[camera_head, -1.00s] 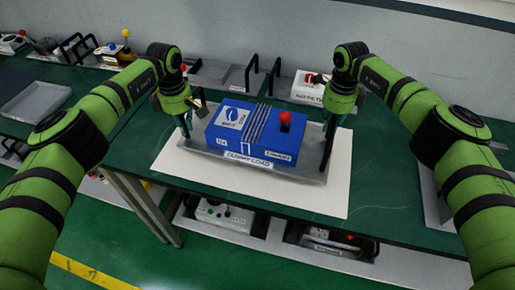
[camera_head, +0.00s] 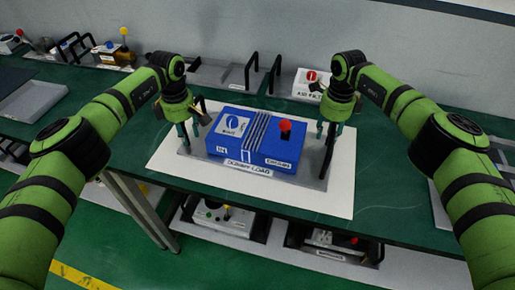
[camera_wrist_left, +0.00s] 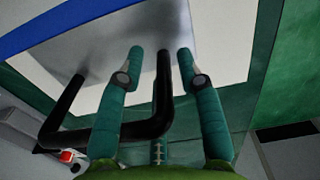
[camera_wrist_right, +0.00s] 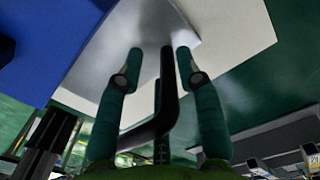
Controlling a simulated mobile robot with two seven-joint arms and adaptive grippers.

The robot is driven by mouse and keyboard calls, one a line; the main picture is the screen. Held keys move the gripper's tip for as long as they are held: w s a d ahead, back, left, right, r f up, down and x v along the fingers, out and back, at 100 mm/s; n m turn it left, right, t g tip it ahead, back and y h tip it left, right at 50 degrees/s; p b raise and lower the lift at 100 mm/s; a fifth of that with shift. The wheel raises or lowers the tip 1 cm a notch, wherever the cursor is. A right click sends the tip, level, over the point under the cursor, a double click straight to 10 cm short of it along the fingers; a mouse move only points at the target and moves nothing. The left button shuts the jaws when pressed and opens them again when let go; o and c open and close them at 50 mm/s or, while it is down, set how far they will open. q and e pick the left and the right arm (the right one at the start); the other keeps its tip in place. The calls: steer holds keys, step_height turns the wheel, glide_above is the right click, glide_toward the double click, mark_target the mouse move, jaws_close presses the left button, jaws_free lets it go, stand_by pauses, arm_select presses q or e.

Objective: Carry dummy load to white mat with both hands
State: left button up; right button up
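The dummy load (camera_head: 262,140) is a blue box with a red knob on a grey base plate (camera_head: 200,152), with black handles at both ends. It rests flat on the white mat (camera_head: 310,205), which shows all around it. My left gripper (camera_head: 188,145) is open at the left handle; the handle (camera_wrist_left: 162,95) stands between its parted fingers (camera_wrist_left: 160,58) with gaps. My right gripper (camera_head: 328,142) is open at the right handle; that handle (camera_wrist_right: 168,85) is likewise between its parted fingers (camera_wrist_right: 160,58), apart from both.
The mat lies on a green table (camera_head: 400,205). Devices with black handles and a white box with a red knob (camera_head: 308,84) stand along the back wall. A grey tray (camera_head: 35,100) is at the left. More devices (camera_head: 225,215) sit on a shelf below.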

arm_select(q)
steer(key=shift+s+a+r, duration=0.1)
steer(key=shift+a, duration=0.15)
arm_select(e)
steer(key=shift+s+d+r, duration=0.1)
steer(key=shift+d, duration=0.2)
arm_select(q)
step_height(320, 180, up, 12)
steer(key=shift+f, duration=0.1)
arm_select(e)
steer(key=shift+d, duration=0.1)
step_height(320, 180, up, 12)
